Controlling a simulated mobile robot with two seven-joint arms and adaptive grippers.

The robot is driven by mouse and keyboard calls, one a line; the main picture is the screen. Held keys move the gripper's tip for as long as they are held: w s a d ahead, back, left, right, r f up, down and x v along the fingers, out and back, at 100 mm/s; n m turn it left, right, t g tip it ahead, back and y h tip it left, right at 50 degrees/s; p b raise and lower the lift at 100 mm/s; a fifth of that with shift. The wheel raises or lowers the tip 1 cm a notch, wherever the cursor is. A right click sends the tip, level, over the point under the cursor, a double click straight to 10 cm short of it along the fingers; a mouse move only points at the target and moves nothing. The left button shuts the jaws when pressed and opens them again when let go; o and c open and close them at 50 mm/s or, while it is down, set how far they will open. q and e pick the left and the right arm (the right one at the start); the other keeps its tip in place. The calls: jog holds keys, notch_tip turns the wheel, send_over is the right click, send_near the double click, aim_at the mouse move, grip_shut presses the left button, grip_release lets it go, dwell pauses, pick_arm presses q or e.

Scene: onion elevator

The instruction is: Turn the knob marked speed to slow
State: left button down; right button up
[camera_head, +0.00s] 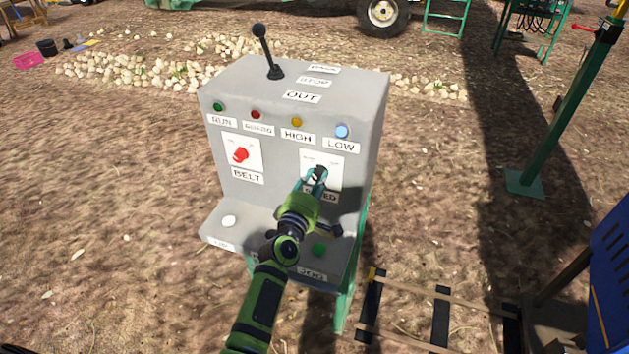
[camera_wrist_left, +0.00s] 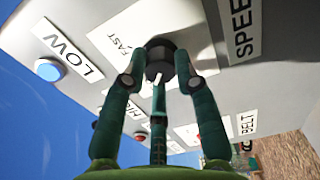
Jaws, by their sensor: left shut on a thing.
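The speed knob (camera_wrist_left: 158,57) is a black knob on a white plate (camera_wrist_left: 115,35) on the grey control box (camera_head: 222,180). In the left wrist view the plate shows the word FAST, and the label SPEED (camera_wrist_left: 241,30) is beside it. My left gripper (camera_head: 318,174) is shut around the black knob, with its fingers touching the sides. In the head view the gripper hides most of the knob and part of the SPEED label. My right gripper is not in view.
A red belt knob (camera_head: 241,154) is left of the speed knob. Indicator lamps, including a blue LOW lamp (camera_head: 342,131), sit above. A black lever (camera_head: 266,50) stands on top. White (camera_head: 229,221) and green (camera_head: 319,250) buttons are on the lower ledge.

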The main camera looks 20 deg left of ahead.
pick_arm(q)
jog(key=shift+d+f, duration=0.25)
jog(key=shift+d, duration=0.1)
jog(key=c, duration=0.9)
grip_release()
jog(key=shift+c, duration=0.2)
jog(key=shift+r, duration=0.15)
jog(key=s, duration=1.2)
jog(key=shift+a, duration=0.15)
